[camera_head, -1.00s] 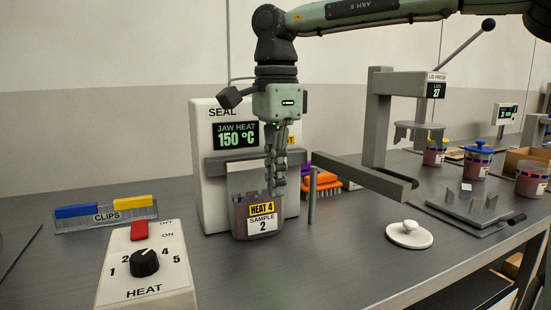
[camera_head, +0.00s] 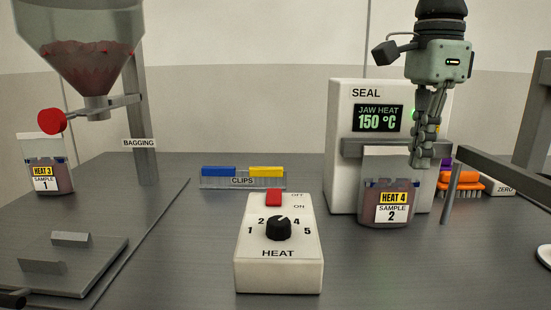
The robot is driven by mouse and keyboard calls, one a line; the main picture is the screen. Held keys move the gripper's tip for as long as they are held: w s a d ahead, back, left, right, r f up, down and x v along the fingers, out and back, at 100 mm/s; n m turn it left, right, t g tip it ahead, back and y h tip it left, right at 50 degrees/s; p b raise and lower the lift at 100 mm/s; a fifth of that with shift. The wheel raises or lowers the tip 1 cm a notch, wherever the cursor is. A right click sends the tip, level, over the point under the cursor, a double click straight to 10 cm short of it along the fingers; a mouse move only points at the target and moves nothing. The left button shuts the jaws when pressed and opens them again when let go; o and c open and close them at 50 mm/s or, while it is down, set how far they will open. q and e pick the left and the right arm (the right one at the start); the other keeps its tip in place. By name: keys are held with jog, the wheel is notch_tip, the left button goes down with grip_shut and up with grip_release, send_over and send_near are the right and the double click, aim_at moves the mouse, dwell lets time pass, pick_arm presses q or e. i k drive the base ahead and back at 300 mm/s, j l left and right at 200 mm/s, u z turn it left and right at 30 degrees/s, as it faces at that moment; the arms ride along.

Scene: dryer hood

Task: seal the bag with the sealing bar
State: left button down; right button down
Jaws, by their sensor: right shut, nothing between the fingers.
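The bag marked HEAT 4, SAMPLE 2 (camera_head: 376,226) stands upright against the front of the white sealer (camera_head: 342,110), whose screen reads JAW HEAT 150 °C. Its clear top reaches up to the fixed grey jaw (camera_head: 365,148). A long grey bar (camera_head: 500,172), which looks like the swinging sealing bar, juts out to the right, apart from the bag. My right gripper (camera_head: 421,163) points down, shut and empty, beside the bag's upper right and in front of the sealer. The heat box (camera_head: 278,275) has a knob (camera_head: 279,229) turned toward 4 and a red switch (camera_head: 273,197). My left gripper is out of view.
A rack of clips (camera_head: 242,183) stands behind the heat box. A thin post (camera_head: 451,195) stands right of the bag, with orange and purple items behind. At left are a hopper (camera_head: 80,50), another bag (camera_head: 47,172) and a metal plate (camera_head: 75,275). The bench between is clear.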

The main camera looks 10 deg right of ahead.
aim_at(537, 187)
jog(key=k, duration=1.5)
